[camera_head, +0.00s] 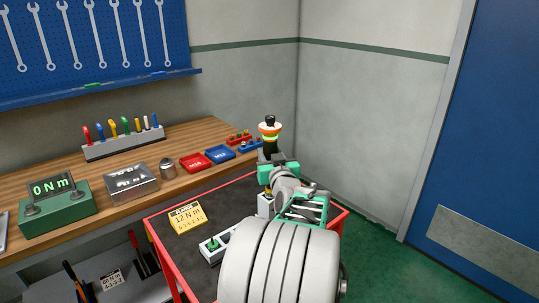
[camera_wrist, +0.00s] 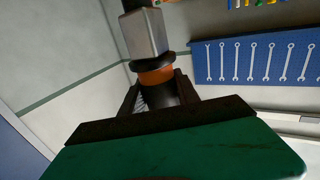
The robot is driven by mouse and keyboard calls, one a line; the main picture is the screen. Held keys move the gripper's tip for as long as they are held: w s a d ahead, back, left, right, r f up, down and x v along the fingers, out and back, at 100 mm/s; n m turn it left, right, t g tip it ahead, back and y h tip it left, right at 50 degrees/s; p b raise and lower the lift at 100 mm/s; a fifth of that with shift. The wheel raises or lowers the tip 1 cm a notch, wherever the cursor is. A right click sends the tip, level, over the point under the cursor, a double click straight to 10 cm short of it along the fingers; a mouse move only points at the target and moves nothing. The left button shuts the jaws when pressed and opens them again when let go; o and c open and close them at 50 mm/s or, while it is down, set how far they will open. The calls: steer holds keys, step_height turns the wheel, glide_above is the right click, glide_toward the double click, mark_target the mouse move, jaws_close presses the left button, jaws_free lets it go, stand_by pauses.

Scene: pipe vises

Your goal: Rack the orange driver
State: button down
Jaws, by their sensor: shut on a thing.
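My gripper (camera_head: 268,160) is shut on a dark driver with an orange band (camera_head: 269,132), held upright above the cart's far end, near the right end of the bench. In the wrist view the same driver (camera_wrist: 157,76) stands between the dark fingers of my gripper (camera_wrist: 158,98); its orange collar and a grey metal block-shaped part show beyond them. A pale rack (camera_head: 208,253) on the cart holds a green-topped piece (camera_head: 213,243); my arm hides much of this rack. A pale upright block (camera_head: 265,206) shows beside my arm.
The dark-topped, red-edged cart (camera_head: 178,262) carries a yellow "12 N m" card (camera_head: 187,217). The wooden bench (camera_head: 195,140) holds a coloured-tool block (camera_head: 122,146), a green readout box (camera_head: 55,208), red (camera_head: 195,162) and blue trays (camera_head: 220,153). Walls stand close behind.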

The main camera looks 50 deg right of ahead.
steer(key=shift+f+b, duration=4.4)
steer(key=shift+b, duration=0.55)
stand_by(3.0)
